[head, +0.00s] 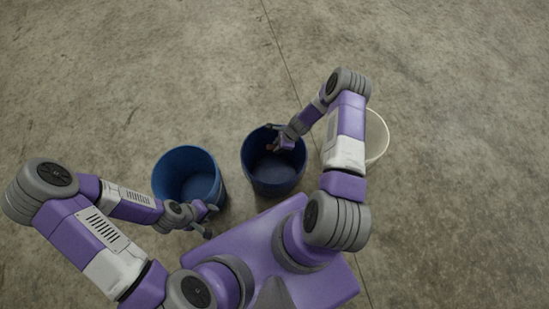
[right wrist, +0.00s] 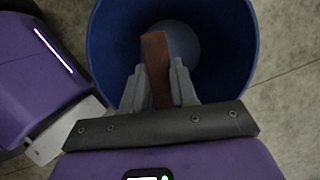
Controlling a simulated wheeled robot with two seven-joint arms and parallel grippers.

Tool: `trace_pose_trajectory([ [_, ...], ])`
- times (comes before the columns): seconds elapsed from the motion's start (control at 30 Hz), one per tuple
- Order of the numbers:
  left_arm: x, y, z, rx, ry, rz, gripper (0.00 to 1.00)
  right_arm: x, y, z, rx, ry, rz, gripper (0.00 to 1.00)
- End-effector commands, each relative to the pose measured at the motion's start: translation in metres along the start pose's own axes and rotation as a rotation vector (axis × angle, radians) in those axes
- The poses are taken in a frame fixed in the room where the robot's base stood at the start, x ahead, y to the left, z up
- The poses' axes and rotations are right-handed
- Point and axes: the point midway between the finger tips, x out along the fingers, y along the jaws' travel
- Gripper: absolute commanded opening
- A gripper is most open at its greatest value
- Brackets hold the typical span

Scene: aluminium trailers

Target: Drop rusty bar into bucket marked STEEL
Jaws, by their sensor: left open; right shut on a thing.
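The rusty bar (right wrist: 156,62) is a flat reddish-brown piece in the right wrist view. My right gripper (right wrist: 160,75) is shut on it and holds it over the mouth of a blue bucket (right wrist: 104,55). In the head view my right gripper (head: 274,143) is at the dark blue middle bucket (head: 273,186), over its opening. No STEEL marking can be read on any bucket. My left gripper (head: 210,220) is open and empty, beside the lower right side of the left blue bucket (head: 187,152).
A white bucket (head: 377,137) stands at the right, partly hidden behind my right arm. The buckets stand on a concrete floor (head: 120,60) with a thin seam. The floor beyond the buckets is clear.

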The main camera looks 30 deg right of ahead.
Motion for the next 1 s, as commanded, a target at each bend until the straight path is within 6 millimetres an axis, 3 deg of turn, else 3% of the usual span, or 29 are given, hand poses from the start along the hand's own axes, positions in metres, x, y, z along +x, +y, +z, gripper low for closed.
trace_pose_trajectory([
  [0.17,0.015,-0.006,-0.001,0.0,0.0,0.0,0.43,0.019,0.0,-0.008,0.0,-0.001,0.0,0.0],
  [0.47,0.016,-0.006,-0.001,0.0,0.0,0.0,0.43,0.021,0.0,-0.008,-0.001,-0.001,0.0,0.0],
  [0.5,0.016,-0.006,-0.001,0.0,0.0,0.0,0.43,0.021,0.0,-0.008,-0.001,-0.001,0.0,0.29],
  [0.7,0.016,-0.006,-0.001,0.0,0.0,0.0,0.43,0.021,0.0,-0.008,-0.001,-0.001,0.0,0.57],
  [1.0,0.015,-0.005,-0.001,0.0,0.0,0.0,0.43,0.018,0.0,-0.009,-0.001,0.0,0.001,0.57],
])
